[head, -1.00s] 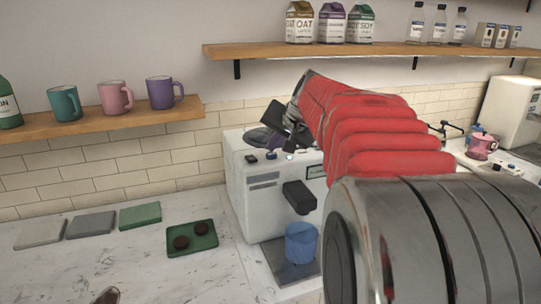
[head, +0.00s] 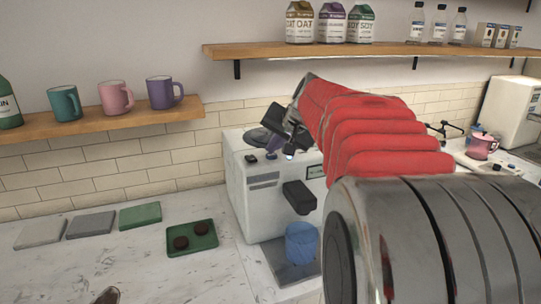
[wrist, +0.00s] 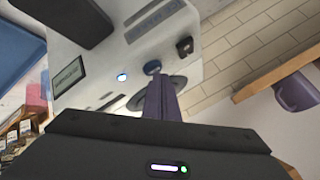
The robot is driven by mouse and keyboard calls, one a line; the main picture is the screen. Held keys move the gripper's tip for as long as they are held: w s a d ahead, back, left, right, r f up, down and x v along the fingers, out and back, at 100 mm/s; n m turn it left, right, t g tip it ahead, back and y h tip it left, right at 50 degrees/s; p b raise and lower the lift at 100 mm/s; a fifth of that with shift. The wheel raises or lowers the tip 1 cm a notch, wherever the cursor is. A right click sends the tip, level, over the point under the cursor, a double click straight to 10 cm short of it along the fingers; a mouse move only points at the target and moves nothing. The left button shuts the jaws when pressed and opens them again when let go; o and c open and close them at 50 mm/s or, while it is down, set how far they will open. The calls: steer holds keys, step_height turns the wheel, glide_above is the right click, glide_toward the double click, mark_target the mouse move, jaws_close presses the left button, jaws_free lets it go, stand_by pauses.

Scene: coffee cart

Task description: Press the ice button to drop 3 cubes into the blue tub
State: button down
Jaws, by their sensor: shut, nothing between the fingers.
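The white ice machine (head: 262,205) stands on the counter. In the head view my gripper (head: 287,148) is low over the machine's top. The blue tub (head: 301,243) stands upright under the dark spout (head: 300,197). Its contents are not clear.
A green tray (head: 204,247) with two dark round items lies left of the machine, beside several flat cloths. Mugs stand on the left shelf (head: 130,119); cartons and bottles stand on the upper shelf (head: 390,49). My arm hides the counter's middle right.

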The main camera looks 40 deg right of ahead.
mark_target(273, 157)
steer(key=shift+f, duration=0.25)
steer(key=shift+r, duration=0.1)
stand_by(0.5)
steer(key=shift+r, duration=0.85)
steer(key=shift+r, duration=0.1)
steer(key=shift+r, duration=2.4)
stand_by(0.7)
